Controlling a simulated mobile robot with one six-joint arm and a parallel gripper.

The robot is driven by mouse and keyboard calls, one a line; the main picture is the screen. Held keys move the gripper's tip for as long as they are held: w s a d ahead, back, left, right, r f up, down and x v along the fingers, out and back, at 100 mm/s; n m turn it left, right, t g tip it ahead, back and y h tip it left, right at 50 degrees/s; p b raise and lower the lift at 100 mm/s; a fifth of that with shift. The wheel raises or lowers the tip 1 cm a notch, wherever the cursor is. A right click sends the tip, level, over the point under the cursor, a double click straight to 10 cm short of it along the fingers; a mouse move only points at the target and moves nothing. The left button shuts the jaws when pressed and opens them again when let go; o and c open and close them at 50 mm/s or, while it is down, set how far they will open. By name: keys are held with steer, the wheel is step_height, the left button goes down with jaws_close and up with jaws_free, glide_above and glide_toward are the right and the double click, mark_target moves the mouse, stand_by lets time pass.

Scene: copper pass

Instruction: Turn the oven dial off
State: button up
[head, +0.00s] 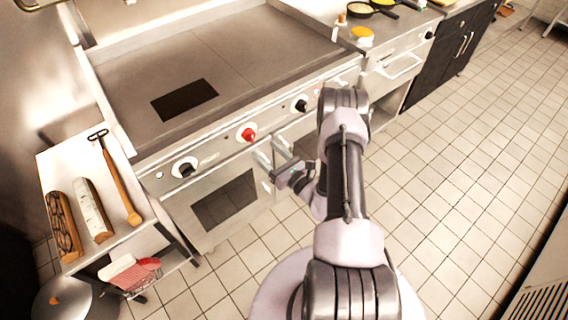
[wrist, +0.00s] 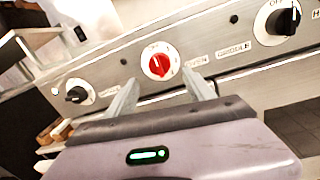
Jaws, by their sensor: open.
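The red dial (head: 249,134) sits on a white round plate on the front panel of the cooking range, between two black dials. It also shows in the wrist view (wrist: 159,65), just beyond my fingertips, with lettering on the panel to its right that seems to read OVEN. A pale mark shows on the dial, but its exact setting is too small to tell. My gripper (head: 271,151) is open and empty in front of the panel, below and right of the red dial in the head view. In the wrist view its two fingers (wrist: 160,83) point toward the dial, apparently apart from it.
Black dials stand to the left (head: 185,168) and right (head: 301,105) of the red one. An oven door with a dark window (head: 224,199) is below. Tiled floor (head: 450,180) is clear at right.

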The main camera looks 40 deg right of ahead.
steer(key=s+d+p, duration=0.1)
steer(key=s, duration=0.9)
steer(key=shift+s+f+p, duration=0.2)
steer(key=shift+f+p, duration=0.05)
steer(key=shift+p, duration=0.1)
